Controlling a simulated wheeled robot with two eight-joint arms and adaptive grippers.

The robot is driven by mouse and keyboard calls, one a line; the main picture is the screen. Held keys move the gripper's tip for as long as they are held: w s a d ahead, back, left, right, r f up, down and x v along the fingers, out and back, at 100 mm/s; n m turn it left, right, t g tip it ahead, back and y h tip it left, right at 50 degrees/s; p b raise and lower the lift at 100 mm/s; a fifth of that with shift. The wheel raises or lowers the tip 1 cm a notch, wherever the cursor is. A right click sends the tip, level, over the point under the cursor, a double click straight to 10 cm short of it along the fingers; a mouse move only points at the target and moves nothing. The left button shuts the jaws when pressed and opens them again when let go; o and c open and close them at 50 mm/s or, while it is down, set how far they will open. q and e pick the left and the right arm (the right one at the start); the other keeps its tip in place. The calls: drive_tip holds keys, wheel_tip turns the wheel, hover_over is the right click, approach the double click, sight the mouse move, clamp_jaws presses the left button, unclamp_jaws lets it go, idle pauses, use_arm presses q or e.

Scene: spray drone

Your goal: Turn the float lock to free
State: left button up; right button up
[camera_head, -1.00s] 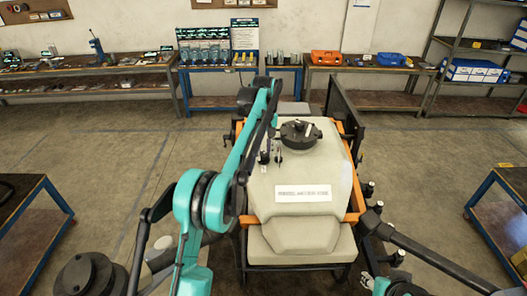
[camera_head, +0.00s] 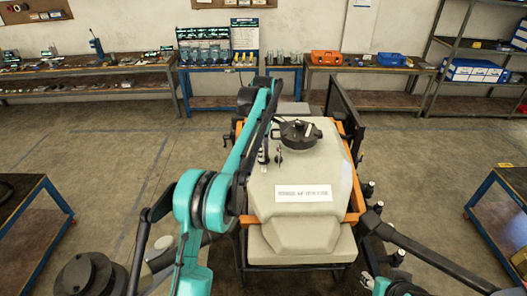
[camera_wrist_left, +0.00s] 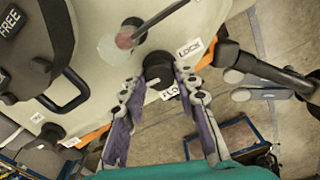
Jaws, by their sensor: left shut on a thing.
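The pale tank (camera_head: 300,225) of the spray drone stands in front of me, with a black round lid (camera_head: 298,132) on top. My left gripper (camera_head: 263,157) is at the tank's top, left of and below the lid. In the left wrist view, its two fingers (camera_wrist_left: 158,82) are around a black knob (camera_wrist_left: 157,68), the float lock. A LOCK label (camera_wrist_left: 190,48) is beside the knob, and a partly covered label (camera_wrist_left: 170,92) reads "FLO". A FREE label (camera_wrist_left: 10,22) is at the upper left on a black part.
A clear disc with a red centre (camera_wrist_left: 124,41) is close to the knob. A black handle (camera_wrist_left: 68,95) is left of the fingers. Black drone booms (camera_head: 425,252) extend at the lower right. Workbenches (camera_head: 85,80) line the back wall, with open floor before them.

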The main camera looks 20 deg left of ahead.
idle(0.5)
use_arm(q)
drive_tip(key=o, duration=1.2)
drive_tip(key=shift+c, duration=0.2)
drive_tip(key=shift+r, duration=3.7)
